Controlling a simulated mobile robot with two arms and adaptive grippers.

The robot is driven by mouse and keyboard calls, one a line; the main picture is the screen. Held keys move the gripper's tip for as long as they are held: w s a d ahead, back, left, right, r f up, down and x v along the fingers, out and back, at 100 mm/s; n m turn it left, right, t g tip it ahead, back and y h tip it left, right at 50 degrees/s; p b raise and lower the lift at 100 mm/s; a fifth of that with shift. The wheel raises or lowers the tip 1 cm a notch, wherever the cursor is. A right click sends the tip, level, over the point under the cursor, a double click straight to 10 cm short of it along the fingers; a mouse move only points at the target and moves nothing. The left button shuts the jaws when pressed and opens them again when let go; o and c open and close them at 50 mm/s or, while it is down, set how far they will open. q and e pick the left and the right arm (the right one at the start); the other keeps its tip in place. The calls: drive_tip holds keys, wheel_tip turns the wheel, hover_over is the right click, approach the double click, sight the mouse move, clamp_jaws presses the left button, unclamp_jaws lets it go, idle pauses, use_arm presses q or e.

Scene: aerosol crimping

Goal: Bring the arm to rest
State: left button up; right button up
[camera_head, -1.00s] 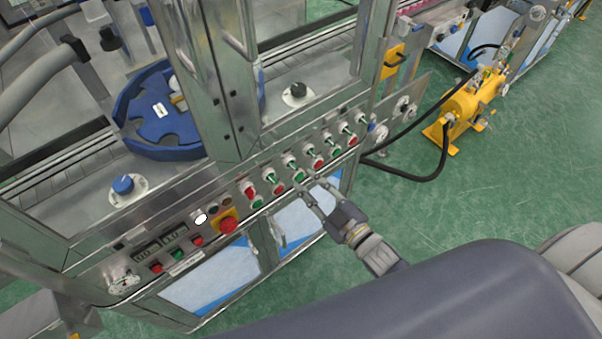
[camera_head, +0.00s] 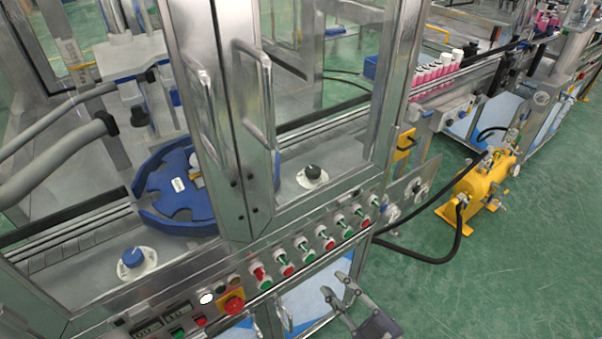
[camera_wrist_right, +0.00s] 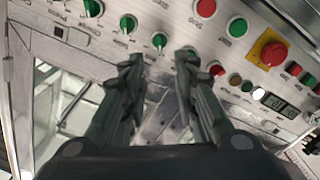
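My right gripper (camera_head: 335,284) shows at the bottom of the head view, below the row of switches. Its two fingers are apart with nothing between them. In the right wrist view the open fingers (camera_wrist_right: 161,58) point at the control panel (camera_wrist_right: 175,25), with a green knob (camera_wrist_right: 159,41) by the left fingertip. I cannot tell the exact gap to the panel, but no contact shows. My left gripper is not in view.
The crimping machine has a blue star wheel (camera_head: 180,205), a metal door handle (camera_head: 262,95) and a red emergency button (camera_head: 233,304). A yellow pump (camera_head: 485,180) with black hoses stands on the green floor at right. Open floor (camera_head: 480,280) lies at lower right.

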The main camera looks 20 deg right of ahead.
drive_tip(key=shift+f, duration=0.1)
drive_tip(key=s+d+f+m+g+h, duration=0.1)
drive_tip(key=s+d+f+g, duration=0.1)
drive_tip(key=f, duration=0.7)
drive_tip(key=s+d+f+m+g+h, duration=0.1)
drive_tip(key=s+f+m+g+h, duration=0.15)
drive_tip(key=f, duration=0.55)
drive_tip(key=s+d+f+m+g+h, duration=0.1)
drive_tip(key=s+d+f+g, duration=0.15)
drive_tip(key=f, duration=0.65)
drive_tip(key=s+f+m+g+h, duration=0.1)
drive_tip(key=s+f+g, duration=0.3)
drive_tip(key=s+f, duration=0.5)
drive_tip(key=s+f+m+g, duration=0.2)
drive_tip(key=s+f+g, duration=0.3)
drive_tip(key=s+f, duration=0.4)
drive_tip(key=s, duration=0.6)
drive_tip(key=shift+s+a+h, duration=0.3)
drive_tip(key=shift+s+h, duration=0.05)
drive_tip(key=shift+w, duration=0.15)
